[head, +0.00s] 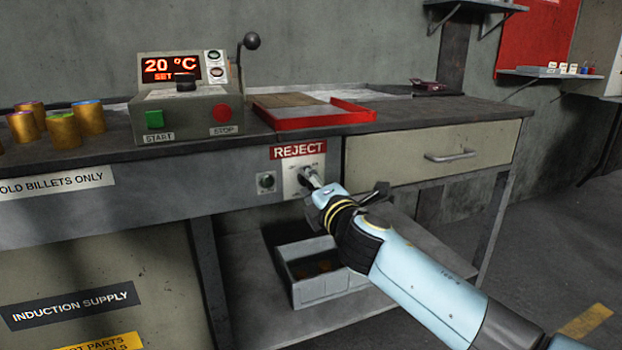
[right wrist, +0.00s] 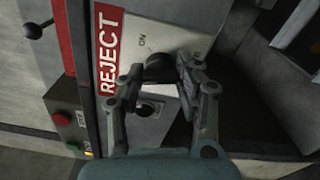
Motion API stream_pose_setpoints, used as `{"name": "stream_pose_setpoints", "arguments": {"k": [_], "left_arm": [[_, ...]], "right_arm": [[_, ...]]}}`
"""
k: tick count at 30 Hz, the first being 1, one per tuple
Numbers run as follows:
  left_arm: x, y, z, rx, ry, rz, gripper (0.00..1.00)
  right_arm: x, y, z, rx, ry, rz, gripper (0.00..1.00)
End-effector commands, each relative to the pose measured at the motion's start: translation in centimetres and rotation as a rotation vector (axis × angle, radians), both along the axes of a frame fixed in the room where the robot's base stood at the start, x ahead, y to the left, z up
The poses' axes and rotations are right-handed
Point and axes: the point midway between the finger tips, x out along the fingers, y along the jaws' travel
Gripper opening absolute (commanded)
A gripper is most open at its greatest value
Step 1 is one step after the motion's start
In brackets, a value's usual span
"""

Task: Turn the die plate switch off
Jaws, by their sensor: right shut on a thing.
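A pale switch plate (head: 289,184) sits on the front of the bench, under the red REJECT label. It carries a dark rotary knob, and the right wrist view shows the knob (right wrist: 158,65) with ON lettering beside it. My right gripper (head: 309,178) is at this plate with its fingers shut on the knob; in the right wrist view the fingers (right wrist: 157,78) lie on either side of it. The fingers partly hide the knob, so its exact pointing cannot be told. My left gripper is not in view.
A second small knob (head: 265,182) is just left of the plate. Above stand a control box (head: 180,110) with START and STOP buttons and a red tray (head: 315,117). A drawer (head: 425,160) is to the right. A grey bin (head: 315,285) rests on the lower shelf.

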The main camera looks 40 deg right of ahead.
Motion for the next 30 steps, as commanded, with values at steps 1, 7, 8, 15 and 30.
{"name": "stream_pose_setpoints", "arguments": {"k": [1,7,8,15,30], "left_arm": [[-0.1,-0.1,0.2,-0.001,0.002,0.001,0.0],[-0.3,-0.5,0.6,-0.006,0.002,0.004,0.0],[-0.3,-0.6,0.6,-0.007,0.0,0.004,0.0],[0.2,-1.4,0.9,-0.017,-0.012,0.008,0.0],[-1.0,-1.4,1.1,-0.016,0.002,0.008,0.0]], "right_arm": [[0.0,0.0,0.0,-0.04,0.012,0.001,0.01],[-0.1,0.0,0.0,-0.211,0.054,0.001,0.01],[-0.1,0.0,-0.1,-0.234,0.06,0.001,0.01],[-0.1,0.0,-0.1,-0.386,0.096,0.001,0.01],[-0.1,0.0,-0.3,-0.5,0.125,0.002,0.02]]}}
